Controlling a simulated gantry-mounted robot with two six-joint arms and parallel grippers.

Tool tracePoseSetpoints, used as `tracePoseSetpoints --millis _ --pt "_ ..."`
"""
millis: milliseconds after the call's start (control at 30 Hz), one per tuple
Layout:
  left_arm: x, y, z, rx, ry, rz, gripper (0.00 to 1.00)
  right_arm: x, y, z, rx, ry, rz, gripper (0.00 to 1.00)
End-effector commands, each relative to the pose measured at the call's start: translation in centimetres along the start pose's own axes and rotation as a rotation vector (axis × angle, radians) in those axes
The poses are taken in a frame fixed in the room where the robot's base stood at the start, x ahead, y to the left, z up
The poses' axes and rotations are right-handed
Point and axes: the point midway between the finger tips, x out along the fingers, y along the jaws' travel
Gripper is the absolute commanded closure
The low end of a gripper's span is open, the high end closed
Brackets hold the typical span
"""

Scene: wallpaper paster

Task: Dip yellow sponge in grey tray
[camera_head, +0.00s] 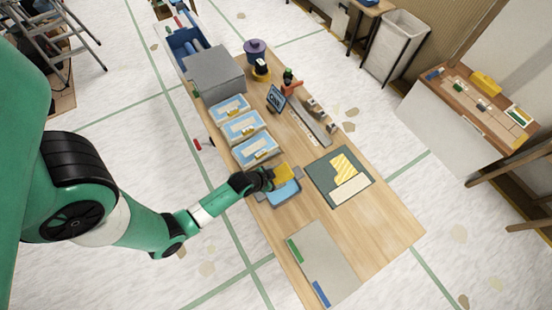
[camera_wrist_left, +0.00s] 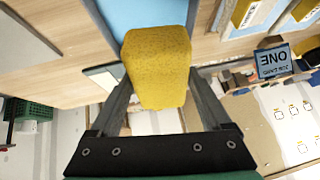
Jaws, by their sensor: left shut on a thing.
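The yellow sponge (camera_wrist_left: 157,65) is gripped between the two fingers of my left gripper in the left wrist view. The sponge also shows in the head view (camera_head: 283,174), with my left gripper (camera_head: 268,180) at its left. The grey tray (camera_head: 272,199) sits on the table with a light blue surface inside. The sponge overlaps the tray's far side in the head view, and blue lies just beyond it in the wrist view. I cannot tell whether the sponge touches the blue surface. My right gripper is not in view.
Several blue-and-white packs (camera_head: 242,127) lie in a row beyond the tray. A dark mat (camera_head: 323,178) with yellow-striped and cream pieces lies to the right. A grey sheet (camera_head: 322,262) lies near the front. A sign (camera_head: 276,98) and a grey box (camera_head: 215,75) stand farther back.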

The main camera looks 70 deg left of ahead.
Motion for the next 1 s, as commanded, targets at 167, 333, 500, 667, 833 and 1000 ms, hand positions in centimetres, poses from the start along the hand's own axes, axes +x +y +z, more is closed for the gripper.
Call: tracePoseSetpoints --millis 167,333,500,667,833,1000 --pt "2.6 0.5 2.0 0.0 0.0 0.0 0.76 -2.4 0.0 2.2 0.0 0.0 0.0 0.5" --pt "4.2 0.8 3.3 0.0 -0.001 0.001 0.76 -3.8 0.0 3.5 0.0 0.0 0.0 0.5" --pt "5.1 1.0 3.9 0.0 0.0 0.0 0.76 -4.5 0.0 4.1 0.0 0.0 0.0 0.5" --pt "5.1 1.0 3.9 0.0 0.0 0.0 0.76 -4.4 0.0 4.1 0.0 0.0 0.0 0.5" --pt "5.0 1.0 3.9 0.0 0.0 0.0 0.76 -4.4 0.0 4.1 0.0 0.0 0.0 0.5" --pt "5.0 1.0 3.9 0.0 0.0 0.0 0.76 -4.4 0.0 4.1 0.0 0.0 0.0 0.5"
